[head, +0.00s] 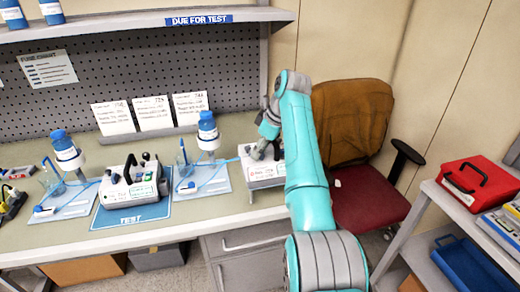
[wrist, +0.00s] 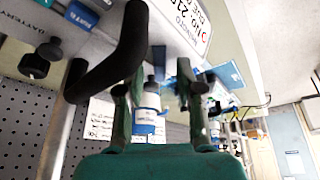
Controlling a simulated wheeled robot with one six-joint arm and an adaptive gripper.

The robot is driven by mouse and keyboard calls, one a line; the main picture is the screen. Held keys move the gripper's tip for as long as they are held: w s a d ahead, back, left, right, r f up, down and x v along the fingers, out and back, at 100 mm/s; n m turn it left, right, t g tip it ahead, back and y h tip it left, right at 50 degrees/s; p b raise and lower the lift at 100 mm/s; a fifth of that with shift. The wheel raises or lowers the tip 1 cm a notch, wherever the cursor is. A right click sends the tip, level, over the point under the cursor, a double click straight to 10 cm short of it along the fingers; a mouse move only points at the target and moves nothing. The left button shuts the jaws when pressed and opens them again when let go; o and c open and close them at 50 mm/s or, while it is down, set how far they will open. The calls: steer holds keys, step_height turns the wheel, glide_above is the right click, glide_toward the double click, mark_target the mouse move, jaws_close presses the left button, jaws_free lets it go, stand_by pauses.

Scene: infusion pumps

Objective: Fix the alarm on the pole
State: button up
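A white pump (head: 264,170) stands at the right end of the bench, partly hidden by my teal arm. My gripper (head: 262,150) is over it in the head view; its fingertips are hard to make out there. In the wrist view my gripper (wrist: 156,88) has its two green fingers apart, with nothing seen held between them. A white labelled pump body (wrist: 165,28) fills the top, with a black curved handle (wrist: 125,55) close to the left finger. A grey pole (wrist: 60,125) runs up the left side. Whether any alarm is showing cannot be told.
Another pump (head: 133,185) sits on the blue TEST mat (head: 130,217). Blue-capped bottles (head: 207,133) and trays (head: 205,182) flank it. A shelf (head: 150,22) hangs above. A chair (head: 352,150), a red case (head: 478,180) and a rack are at right.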

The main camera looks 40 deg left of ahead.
jaws_close()
steer(key=shift+m, duration=0.3)
steer(key=m+t, duration=0.2)
steer(key=m, duration=0.2)
steer(key=m+t, duration=0.1)
steer(key=m, duration=0.2)
steer(key=m+h, duration=0.1)
steer(key=m, duration=0.1)
steer(key=shift+s+m+t, duration=0.1)
steer(key=shift+m+t, duration=0.3)
stand_by(0.4)
jaws_free()
